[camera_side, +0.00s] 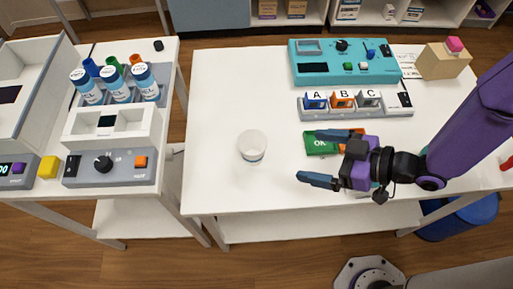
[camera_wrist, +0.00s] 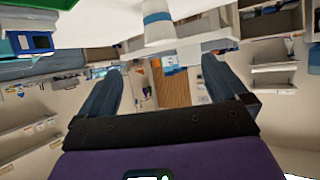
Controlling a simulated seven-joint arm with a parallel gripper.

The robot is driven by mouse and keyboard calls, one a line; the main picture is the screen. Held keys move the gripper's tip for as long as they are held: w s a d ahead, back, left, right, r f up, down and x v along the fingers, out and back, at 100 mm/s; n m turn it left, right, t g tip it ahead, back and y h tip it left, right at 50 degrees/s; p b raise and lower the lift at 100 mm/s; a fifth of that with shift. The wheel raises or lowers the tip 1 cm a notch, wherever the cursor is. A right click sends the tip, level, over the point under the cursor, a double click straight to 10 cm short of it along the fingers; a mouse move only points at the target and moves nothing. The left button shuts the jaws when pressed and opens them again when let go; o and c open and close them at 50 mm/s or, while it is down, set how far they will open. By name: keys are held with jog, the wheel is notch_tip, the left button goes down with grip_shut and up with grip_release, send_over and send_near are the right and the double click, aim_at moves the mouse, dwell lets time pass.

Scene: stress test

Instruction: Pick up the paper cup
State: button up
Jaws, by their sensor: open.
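The paper cup (camera_side: 252,147) stands on the white table, left of my gripper in the side view. It is white with a blue band low on its side. My gripper (camera_side: 317,157) is open, its two blue fingers pointing left toward the cup with a clear gap between them and the cup. In the wrist view the cup (camera_wrist: 158,25) shows at the top centre, beyond and between the open fingers of my gripper (camera_wrist: 160,70). Nothing is between the fingers.
A green box (camera_side: 320,143) lies beside my gripper, partly hidden by it. Behind are a rack lettered A, B, C (camera_side: 355,104) and a teal panel (camera_side: 343,64). A wooden block (camera_side: 443,62) stands at right. The white table (camera_side: 225,90) is clear around the cup.

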aim_at(264, 150)
jog(key=shift+t+y, duration=0.3)
jog(key=x, duration=1.3)
jog(key=shift+s+a, duration=0.15)
jog(key=shift+s, duration=0.15)
jog(key=shift+x, duration=2.6)
jog(key=shift+w+f, duration=0.1)
jog(key=shift+w, duration=0.1)
jog(key=c, duration=1)
